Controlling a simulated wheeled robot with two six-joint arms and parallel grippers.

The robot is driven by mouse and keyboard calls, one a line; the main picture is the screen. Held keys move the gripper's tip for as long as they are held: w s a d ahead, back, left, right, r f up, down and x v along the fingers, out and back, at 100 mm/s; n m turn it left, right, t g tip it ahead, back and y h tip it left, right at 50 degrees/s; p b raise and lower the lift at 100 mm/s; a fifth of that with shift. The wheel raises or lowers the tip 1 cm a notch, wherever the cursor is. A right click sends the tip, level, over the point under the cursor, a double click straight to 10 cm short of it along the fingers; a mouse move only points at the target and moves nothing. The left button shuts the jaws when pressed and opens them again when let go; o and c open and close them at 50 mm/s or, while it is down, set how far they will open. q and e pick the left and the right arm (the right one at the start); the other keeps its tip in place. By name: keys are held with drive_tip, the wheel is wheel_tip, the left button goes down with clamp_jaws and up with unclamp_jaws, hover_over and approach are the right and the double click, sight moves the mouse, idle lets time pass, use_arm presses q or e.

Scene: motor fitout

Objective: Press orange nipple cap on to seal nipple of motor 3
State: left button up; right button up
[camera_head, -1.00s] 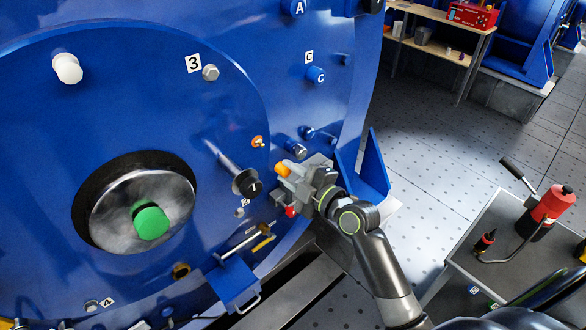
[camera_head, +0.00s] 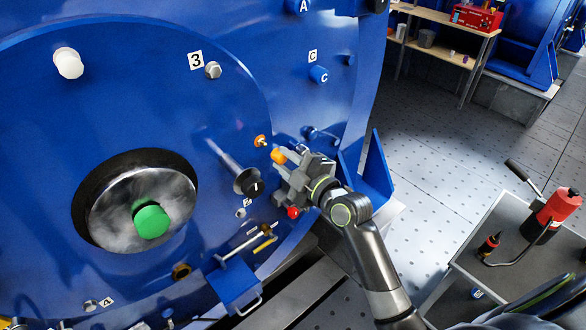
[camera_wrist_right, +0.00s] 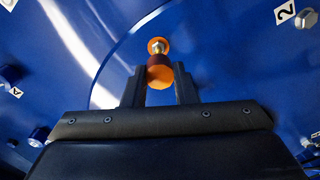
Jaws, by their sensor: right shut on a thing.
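Motor 3 (camera_head: 120,90) is the large blue housing with a "3" label on its face. My right gripper (camera_head: 284,160) is shut on the orange nipple cap (camera_head: 278,156), holding it just below and right of the seal nipple (camera_head: 260,141). In the right wrist view the cap (camera_wrist_right: 160,77) sits between the two fingertips (camera_wrist_right: 160,88). The nipple there (camera_wrist_right: 157,46) is a small metal tip on an orange ring, just beyond the cap. The cap overlaps the ring's lower part, so contact cannot be told. My left gripper is not in view.
A black-ended rod (camera_head: 248,182) sticks out of the motor left of my right gripper. A yellow-handled valve (camera_head: 265,240) and a blue box (camera_head: 235,284) are below. A grey cart (camera_head: 490,235) with a red tool (camera_head: 555,207) stands at right on open floor.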

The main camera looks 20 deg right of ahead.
sight(266, 146)
drive_tip(key=shift+x, duration=1.1)
drive_tip(key=shift+b, duration=0.9)
idle(0.7)
drive_tip(key=shift+w, duration=0.25)
drive_tip(key=shift+w+a, duration=0.15)
drive_tip(key=shift+w, duration=0.15)
drive_tip(key=shift+b+x, duration=0.7)
drive_tip(key=shift+x, duration=0.35)
drive_tip(key=o, duration=1)
drive_tip(key=shift+o, duration=0.2)
